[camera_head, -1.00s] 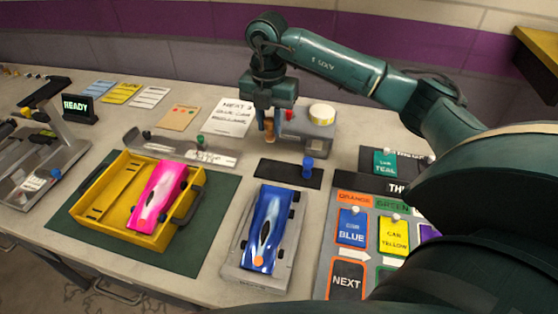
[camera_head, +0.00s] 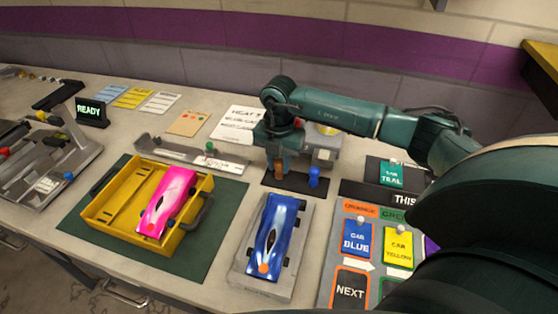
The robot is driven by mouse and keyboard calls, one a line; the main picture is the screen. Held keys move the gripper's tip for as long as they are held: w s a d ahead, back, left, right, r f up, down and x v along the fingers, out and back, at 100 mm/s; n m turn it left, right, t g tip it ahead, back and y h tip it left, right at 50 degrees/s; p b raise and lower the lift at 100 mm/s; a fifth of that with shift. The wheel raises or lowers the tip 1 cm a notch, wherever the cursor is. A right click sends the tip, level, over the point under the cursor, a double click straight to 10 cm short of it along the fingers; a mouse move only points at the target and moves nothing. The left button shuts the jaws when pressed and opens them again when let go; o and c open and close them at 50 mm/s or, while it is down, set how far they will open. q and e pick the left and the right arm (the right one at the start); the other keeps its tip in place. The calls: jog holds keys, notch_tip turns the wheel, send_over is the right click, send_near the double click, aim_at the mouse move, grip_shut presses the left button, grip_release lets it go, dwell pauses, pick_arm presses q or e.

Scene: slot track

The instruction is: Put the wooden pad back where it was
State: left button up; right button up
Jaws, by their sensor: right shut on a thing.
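My right gripper (camera_head: 279,157) reaches in from the right, pointing down over the left part of a small black mat (camera_head: 297,186). It is shut on the wooden pad (camera_head: 278,168), a small brown piece mostly hidden by the fingers. The pad is upright at the mat; whether it touches the mat I cannot tell. A blue peg-like piece (camera_head: 314,177) stands on the mat just right of the gripper. My left gripper is not in view.
A blue car (camera_head: 273,240) sits on a grey stand in front of the mat. A yellow tray (camera_head: 111,205) with a pink car (camera_head: 168,202) is at left on a green mat. A grey device (camera_head: 326,148) stands behind the gripper; card board (camera_head: 350,209) lies right.

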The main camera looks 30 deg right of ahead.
aim_at(279, 161)
jog(key=shift+f, duration=0.15)
jog(key=o, duration=1)
notch_tip(279, 161, up, 12)
jog(key=b, duration=0.1)
jog(key=shift+r+b, duration=0.2)
jog(key=shift+b, duration=0.15)
